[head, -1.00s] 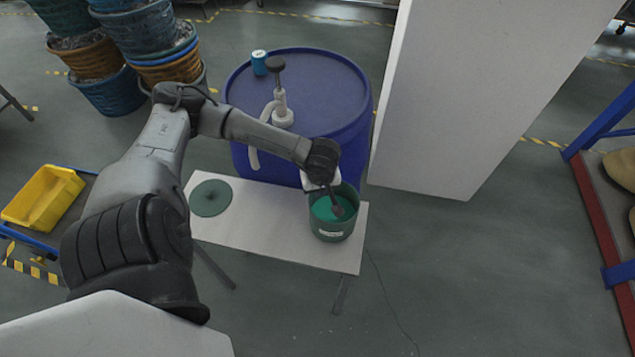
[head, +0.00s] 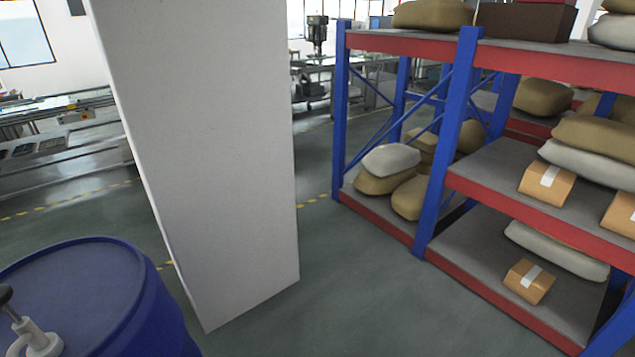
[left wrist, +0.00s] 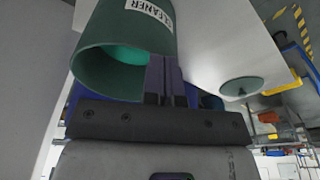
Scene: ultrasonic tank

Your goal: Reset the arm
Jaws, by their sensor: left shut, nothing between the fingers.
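In the left wrist view my left gripper (left wrist: 165,76) has its two fingers together with nothing between them. A green pot (left wrist: 157,48) labelled "CLEANER" is close by, with teal-green showing inside its mouth. The fingers overlap the pot's rim in this view; I cannot tell whether they touch it. The round green lid (left wrist: 242,87) lies on the white table (left wrist: 215,45), apart from the pot. The head view shows neither of my grippers, nor the pot or the table.
In the head view a blue drum (head: 90,290) with a white pump (head: 38,340) stands at lower left. A tall white pillar (head: 210,150) rises beside it. A blue and red rack (head: 460,140) with sacks and boxes fills the right. Grey floor lies clear between pillar and rack.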

